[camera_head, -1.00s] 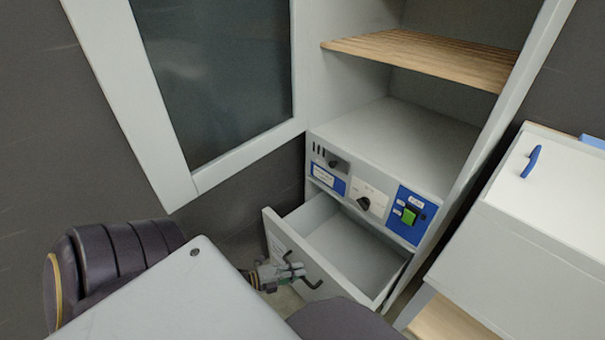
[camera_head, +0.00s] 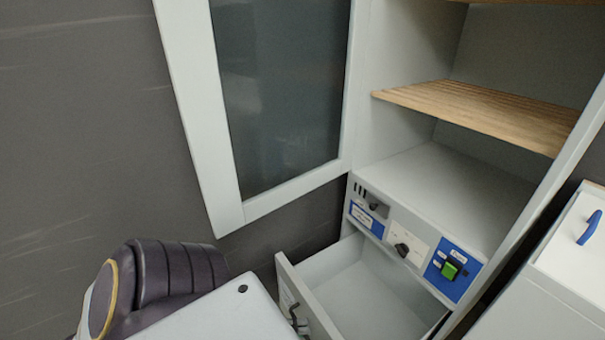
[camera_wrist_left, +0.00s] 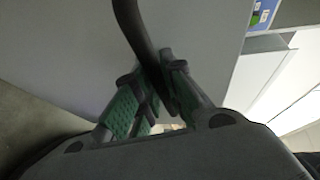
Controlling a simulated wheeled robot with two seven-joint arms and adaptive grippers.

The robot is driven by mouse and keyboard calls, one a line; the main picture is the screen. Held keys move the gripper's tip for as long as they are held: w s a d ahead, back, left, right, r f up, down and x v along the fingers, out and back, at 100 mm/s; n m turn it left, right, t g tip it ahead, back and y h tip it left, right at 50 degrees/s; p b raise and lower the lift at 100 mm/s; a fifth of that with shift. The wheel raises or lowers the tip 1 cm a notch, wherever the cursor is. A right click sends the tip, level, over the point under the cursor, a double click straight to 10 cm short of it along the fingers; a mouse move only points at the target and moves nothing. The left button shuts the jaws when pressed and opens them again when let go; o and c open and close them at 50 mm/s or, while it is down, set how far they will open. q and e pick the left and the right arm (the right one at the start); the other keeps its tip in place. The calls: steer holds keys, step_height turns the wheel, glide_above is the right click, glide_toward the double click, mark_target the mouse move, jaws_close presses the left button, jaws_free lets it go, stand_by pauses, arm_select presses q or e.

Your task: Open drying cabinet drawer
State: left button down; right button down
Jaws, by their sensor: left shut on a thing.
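The drying cabinet (camera_head: 425,165) is pale grey, with a blue and white control panel above its drawer. The drawer (camera_head: 313,303) is pulled out, and its empty-looking inside shows from above; its lower part is cut off by the picture edge. The dark handle (camera_wrist_left: 128,18) is a curved bar on the drawer front, which fills much of the left wrist view (camera_wrist_left: 70,50). My left gripper (camera_wrist_left: 158,88), with green-sided fingers, is shut on this handle. In the head view the handle (camera_head: 293,316) shows only partly, and most of the gripper is hidden. My right gripper is out of view.
The cabinet's glass door (camera_head: 280,90) stands open to the left. A wooden shelf (camera_head: 485,112) is inside the cabinet. A white box with a blue handle (camera_head: 590,228) stands close on the right. Dark wall lies at the left.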

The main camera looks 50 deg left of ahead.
arm_select(q)
steer(key=shift+a, duration=0.1)
steer(key=c, duration=1.8)
jaws_free()
steer(key=shift+o, duration=0.2)
steer(key=shift+s, duration=0.1)
steer(key=v, duration=1.1)
steer(key=shift+s+a, duration=0.25)
steer(key=shift+s, duration=0.05)
